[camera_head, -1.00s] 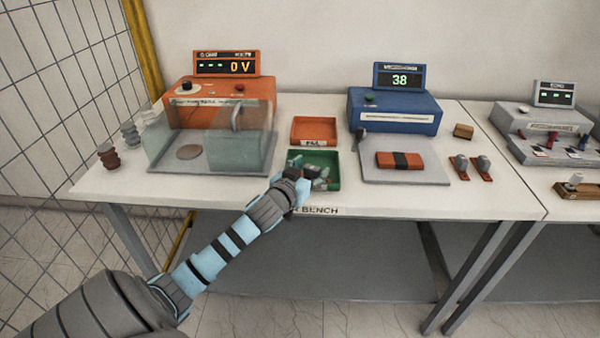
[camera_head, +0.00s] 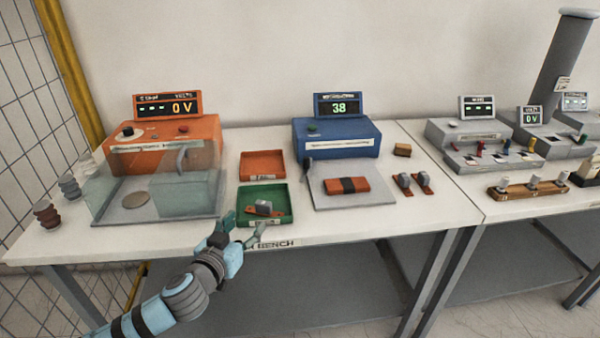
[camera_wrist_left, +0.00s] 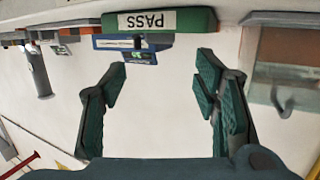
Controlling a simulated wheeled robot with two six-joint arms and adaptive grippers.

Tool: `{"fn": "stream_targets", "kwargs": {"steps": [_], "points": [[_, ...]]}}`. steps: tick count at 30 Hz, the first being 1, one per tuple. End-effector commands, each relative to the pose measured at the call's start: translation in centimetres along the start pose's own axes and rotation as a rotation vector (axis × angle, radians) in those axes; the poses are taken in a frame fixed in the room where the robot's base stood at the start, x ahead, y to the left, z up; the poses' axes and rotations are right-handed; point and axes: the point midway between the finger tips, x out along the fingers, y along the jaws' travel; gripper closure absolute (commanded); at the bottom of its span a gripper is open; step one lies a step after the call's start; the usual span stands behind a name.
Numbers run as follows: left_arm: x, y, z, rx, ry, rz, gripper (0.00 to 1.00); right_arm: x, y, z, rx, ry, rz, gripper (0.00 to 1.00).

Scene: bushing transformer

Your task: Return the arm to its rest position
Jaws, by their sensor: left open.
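My left gripper (camera_head: 246,226) is open and empty, just in front of the green tray at the bench's front edge. In the left wrist view its two fingers (camera_wrist_left: 160,72) are spread wide with nothing between them. The green tray (camera_head: 276,187) holds a grey part on an orange base (camera_head: 263,208). In the wrist view the tray's front with the PASS label (camera_wrist_left: 147,21) is ahead of the fingers, apart from them. My right gripper is in neither view.
An orange tray (camera_head: 262,165) sits behind the green one. The orange tester (camera_head: 160,134) with a clear guard (camera_head: 190,190) is to the left, the blue instrument (camera_head: 336,143) to the right. Two similar parts (camera_head: 412,182) lie further right. Space before the bench is free.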

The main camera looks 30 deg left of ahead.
Motion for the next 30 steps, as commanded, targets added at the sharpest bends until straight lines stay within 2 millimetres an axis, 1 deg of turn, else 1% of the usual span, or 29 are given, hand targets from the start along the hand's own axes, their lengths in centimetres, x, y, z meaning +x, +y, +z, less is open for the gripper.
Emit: {"fn": "stream_targets", "kwargs": {"steps": [3, 5, 7, 8, 10, 11, 12, 14, 15, 17, 18, 20, 21, 23, 24, 25, 26, 27, 29, 30], "points": [[0.0, 0.0, 0.0, 0.000, 0.000, 0.000, 0.44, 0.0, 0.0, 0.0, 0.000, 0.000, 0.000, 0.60], [-0.1, 0.0, 0.3, 0.000, -0.010, -0.006, 0.44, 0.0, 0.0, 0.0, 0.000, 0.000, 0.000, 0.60], [-0.8, 0.0, 1.9, 0.008, -0.056, -0.032, 0.44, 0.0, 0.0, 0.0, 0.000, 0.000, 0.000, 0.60], [-1.3, 0.0, 3.1, 0.016, -0.092, -0.048, 0.44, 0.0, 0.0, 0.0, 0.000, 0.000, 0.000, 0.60], [-3.1, 0.3, 6.5, 0.043, -0.208, -0.088, 0.44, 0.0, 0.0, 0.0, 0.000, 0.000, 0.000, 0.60], [-4.2, 0.6, 8.1, 0.059, -0.267, -0.101, 0.44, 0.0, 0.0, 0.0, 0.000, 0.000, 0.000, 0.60], [-5.6, 1.0, 10.3, 0.082, -0.350, -0.111, 0.44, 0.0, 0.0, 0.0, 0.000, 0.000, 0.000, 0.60], [-8.1, 1.9, 13.3, 0.117, -0.480, -0.107, 0.44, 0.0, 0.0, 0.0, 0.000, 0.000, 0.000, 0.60], [-9.9, 2.6, 15.2, 0.141, -0.564, -0.094, 0.44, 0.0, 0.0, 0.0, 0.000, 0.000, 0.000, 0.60], [-12.4, 3.7, 17.4, 0.174, -0.679, -0.062, 0.44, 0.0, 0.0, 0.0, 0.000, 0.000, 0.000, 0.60], [-14.1, 4.5, 18.7, 0.196, -0.750, -0.033, 0.44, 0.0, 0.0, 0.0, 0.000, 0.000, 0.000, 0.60], [-16.6, 5.9, 20.3, 0.225, -0.848, 0.021, 0.44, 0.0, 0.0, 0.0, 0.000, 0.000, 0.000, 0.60], [-18.3, 6.8, 21.2, 0.242, -0.910, 0.062, 0.44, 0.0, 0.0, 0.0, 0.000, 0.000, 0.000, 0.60], [-20.9, 8.2, 22.3, 0.267, -0.994, 0.134, 0.44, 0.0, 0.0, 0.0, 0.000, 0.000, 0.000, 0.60], [-22.6, 9.3, 22.9, 0.282, -1.047, 0.188, 0.44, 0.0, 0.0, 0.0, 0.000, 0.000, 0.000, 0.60], [-21.6, 8.9, 24.5, 0.288, -1.053, 0.177, 0.44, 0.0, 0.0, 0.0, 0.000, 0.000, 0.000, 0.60], [-20.9, 8.8, 25.9, 0.289, -1.060, 0.173, 0.44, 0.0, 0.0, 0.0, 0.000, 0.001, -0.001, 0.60], [-20.2, 8.6, 27.8, 0.288, -1.070, 0.169, 0.44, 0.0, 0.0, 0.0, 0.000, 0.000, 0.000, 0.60], [-19.4, 8.3, 30.6, 0.287, -1.085, 0.165, 0.44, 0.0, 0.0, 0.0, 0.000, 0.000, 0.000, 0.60], [-19.1, 8.1, 32.6, 0.285, -1.095, 0.162, 0.44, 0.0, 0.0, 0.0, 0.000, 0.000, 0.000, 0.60]]}}
